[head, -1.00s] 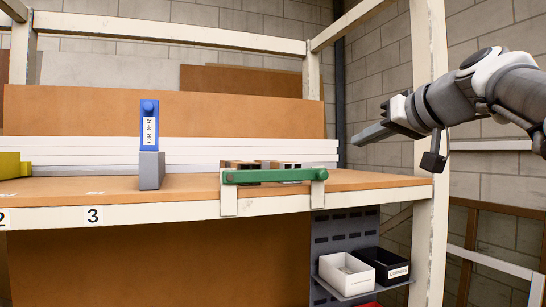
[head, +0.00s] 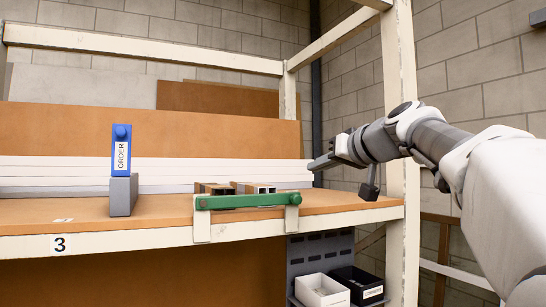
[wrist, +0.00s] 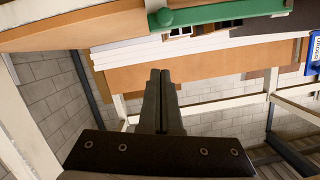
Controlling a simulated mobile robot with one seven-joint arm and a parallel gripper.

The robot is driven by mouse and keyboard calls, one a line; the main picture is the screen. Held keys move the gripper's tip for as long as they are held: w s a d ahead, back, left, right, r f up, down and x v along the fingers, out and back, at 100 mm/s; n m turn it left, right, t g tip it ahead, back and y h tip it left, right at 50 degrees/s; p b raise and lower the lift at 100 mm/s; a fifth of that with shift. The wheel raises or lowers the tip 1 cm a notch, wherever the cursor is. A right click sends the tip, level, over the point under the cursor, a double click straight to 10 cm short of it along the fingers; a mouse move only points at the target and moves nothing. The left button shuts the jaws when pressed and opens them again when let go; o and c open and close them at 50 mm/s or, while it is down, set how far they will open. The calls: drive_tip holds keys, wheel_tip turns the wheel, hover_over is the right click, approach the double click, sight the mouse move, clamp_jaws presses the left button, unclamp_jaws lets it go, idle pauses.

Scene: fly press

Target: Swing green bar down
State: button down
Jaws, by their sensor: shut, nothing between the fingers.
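The green bar (head: 246,201) lies level across the front edge of the bench, with its ends at two pale brackets, the left one (head: 202,226) and the right one (head: 291,216). Its rounded end shows at the top of the wrist view (wrist: 166,18). My gripper (head: 318,163) is to the right of the bar and higher, apart from it, pointing left. Its two fingers (wrist: 160,76) are together and hold nothing.
A blue box marked ORDER (head: 121,150) stands on a grey block (head: 123,195) on the bench (head: 160,213). Hollow bars (head: 262,188) lie behind the green bar. A white upright post (head: 402,120) stands near my arm. White (head: 322,291) and black (head: 358,285) bins sit below.

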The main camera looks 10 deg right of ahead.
drive_tip(key=shift+w+a+f, duration=0.4)
drive_tip(key=shift+w+f, duration=0.05)
drive_tip(key=shift+f, duration=0.3)
drive_tip(key=shift+w+a+f, duration=0.35)
drive_tip(key=shift+w+f, duration=0.1)
drive_tip(key=shift+f, duration=0.35)
drive_tip(key=shift+w+a+f, duration=0.4)
drive_tip(key=shift+w+f, duration=0.05)
drive_tip(key=shift+f, duration=0.3)
drive_tip(key=shift+f, duration=0.2)
drive_tip(key=s+a+f+m+y+b, duration=0.15)
drive_tip(key=f+m+b, duration=0.25)
drive_tip(key=f+b, duration=0.5)
drive_tip(key=a+f+m+y+b, duration=0.1)
drive_tip(key=a+f+m+b, duration=0.2)
drive_tip(key=f+b, duration=0.65)
drive_tip(key=s+a+f+m+t+y+b, duration=0.1)
drive_tip(key=s+a+f+m+b, duration=0.1)
drive_tip(key=a+m+b, duration=0.2)
drive_tip(key=s+a+f+m+t+y+b, duration=0.1)
drive_tip(key=s+a+f+m+b, duration=0.1)
drive_tip(key=a+m+b, duration=0.3)
drive_tip(key=shift+s+a+f+b, duration=0.15)
drive_tip(key=shift+a+f+b, duration=0.7)
drive_tip(key=shift+a+b, duration=1.2)
